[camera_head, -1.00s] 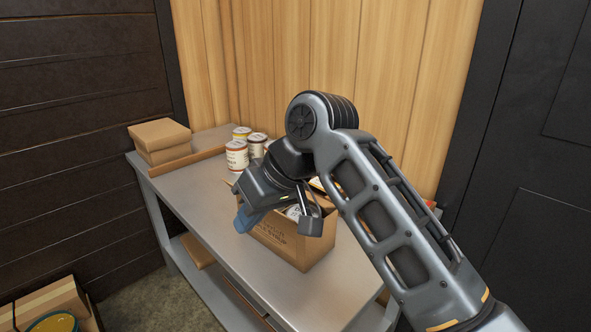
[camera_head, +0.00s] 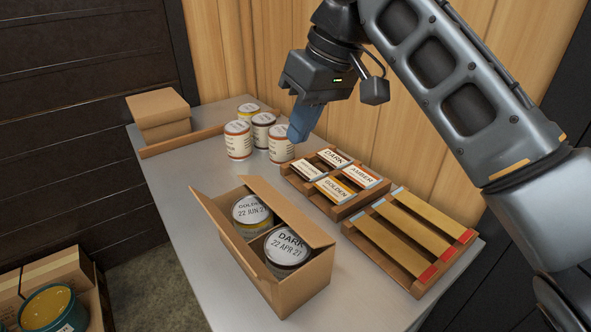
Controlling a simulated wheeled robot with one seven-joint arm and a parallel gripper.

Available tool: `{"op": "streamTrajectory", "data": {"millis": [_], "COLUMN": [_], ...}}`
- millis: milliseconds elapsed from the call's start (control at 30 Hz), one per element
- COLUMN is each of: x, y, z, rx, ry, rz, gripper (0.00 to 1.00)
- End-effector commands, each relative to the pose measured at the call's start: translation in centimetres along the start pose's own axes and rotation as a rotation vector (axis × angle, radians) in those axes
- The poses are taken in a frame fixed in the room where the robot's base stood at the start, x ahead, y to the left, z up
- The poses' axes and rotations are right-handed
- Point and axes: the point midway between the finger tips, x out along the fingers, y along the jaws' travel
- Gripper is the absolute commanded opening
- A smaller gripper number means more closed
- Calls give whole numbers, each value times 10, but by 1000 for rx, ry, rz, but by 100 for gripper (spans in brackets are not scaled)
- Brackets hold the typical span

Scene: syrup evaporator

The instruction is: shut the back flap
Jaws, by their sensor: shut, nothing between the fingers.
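An open cardboard box (camera_head: 305,287) stands on the grey table and holds two cans. One can (camera_head: 250,211) is labelled GOLDEN 22 JUN and the other (camera_head: 287,249) DARK 22 APR. A long flap (camera_head: 290,213) along the far right side of the box stands raised and tilted. Neither covers the cans. My gripper (camera_head: 304,124), with blue fingers, is shut and empty. It is above and behind the box, apart from it, in front of the loose cans.
Several loose cans (camera_head: 238,140) stand behind the box. A wooden label rack (camera_head: 336,183) and a rack of wooden strips (camera_head: 411,237) are to its right. The table (camera_head: 185,193) is clear left of the box.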

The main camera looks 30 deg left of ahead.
Motion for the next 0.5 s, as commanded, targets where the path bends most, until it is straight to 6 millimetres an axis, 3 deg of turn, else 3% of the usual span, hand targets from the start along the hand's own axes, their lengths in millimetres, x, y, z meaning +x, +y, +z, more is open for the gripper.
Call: {"op": "streamTrajectory", "data": {"millis": [233,500], "x": [12,61], "y": [0,0], "z": [0,0], "rx": [0,2], "ry": [-4,-5], "rz": [-1,-1], "gripper": [0,0]}}
